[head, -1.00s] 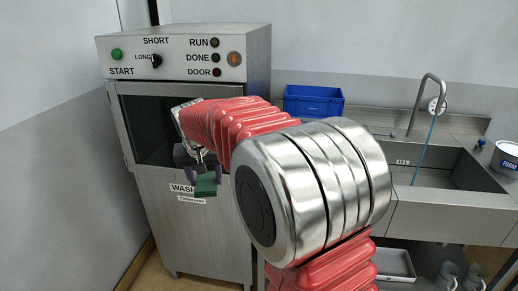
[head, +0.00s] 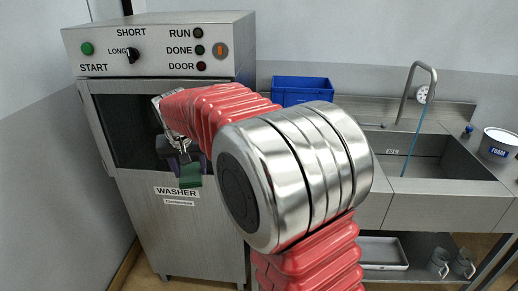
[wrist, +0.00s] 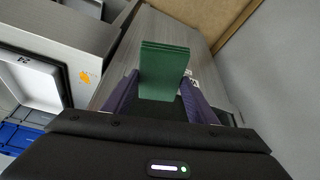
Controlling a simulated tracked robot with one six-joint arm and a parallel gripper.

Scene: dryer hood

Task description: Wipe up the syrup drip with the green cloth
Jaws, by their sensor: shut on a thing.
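My gripper (head: 186,172) is shut on the green cloth (head: 190,177) and holds it in the air in front of the washer (head: 172,205). In the wrist view the folded green cloth (wrist: 164,68) sits between the two purple fingers and sticks out beyond their tips. In the head view the cloth is just above the WASHER label, near the lower edge of the dark opening. I cannot make out the syrup drip in either view. My arm hides part of the washer's right side.
A blue crate (head: 300,90) stands on the steel counter behind my arm. To the right are a sink (head: 440,172) with a tap and a white FOAM tub (head: 499,141). A grey tray (head: 381,252) lies on the shelf below. A wall is close on the washer's left.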

